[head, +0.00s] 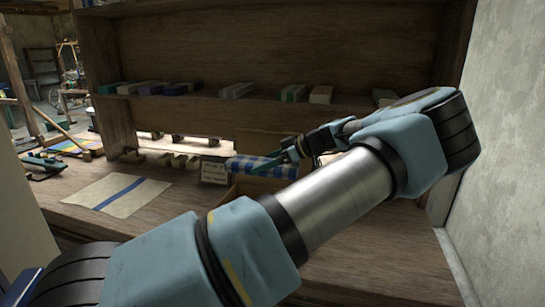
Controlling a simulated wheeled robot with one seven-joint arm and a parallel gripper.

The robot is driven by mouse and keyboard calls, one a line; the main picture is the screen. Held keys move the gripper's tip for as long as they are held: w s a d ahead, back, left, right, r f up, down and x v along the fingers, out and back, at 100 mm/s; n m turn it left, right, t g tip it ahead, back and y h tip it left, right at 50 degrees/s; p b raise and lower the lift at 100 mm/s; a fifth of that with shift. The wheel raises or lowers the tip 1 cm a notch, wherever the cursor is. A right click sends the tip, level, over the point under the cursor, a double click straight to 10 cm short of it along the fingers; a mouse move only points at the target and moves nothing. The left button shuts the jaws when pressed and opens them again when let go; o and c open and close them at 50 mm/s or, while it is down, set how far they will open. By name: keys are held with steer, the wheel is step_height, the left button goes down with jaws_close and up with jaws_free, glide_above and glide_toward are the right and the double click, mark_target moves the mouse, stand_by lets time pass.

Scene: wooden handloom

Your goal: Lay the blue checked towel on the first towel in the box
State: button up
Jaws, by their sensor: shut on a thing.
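I cannot tell whether the towel touches anything inside. The first towel is not visible; the box's inside is hidden.
A pale cloth with a blue stripe (118,195) lies flat on the wooden table (165,222). A shelf (210,108) with folded cloths runs behind. A grey wall (503,150) closes the right side.

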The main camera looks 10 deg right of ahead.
steer(key=shift+f+b, duration=4.35)
steer(key=shift+f, duration=3.25)
steer(key=o, duration=1.1)
steer(key=shift+s+d+r, duration=0.2)
steer(key=shift+s+d, duration=0.05)
steer(key=shift+d, duration=0.25)
steer(key=b+v, duration=0.3)
steer(key=v, duration=0.6)
steer(key=shift+s+d+r, duration=0.1)
steer(key=shift+d+r, duration=0.15)
steer(key=shift+d, duration=0.05)
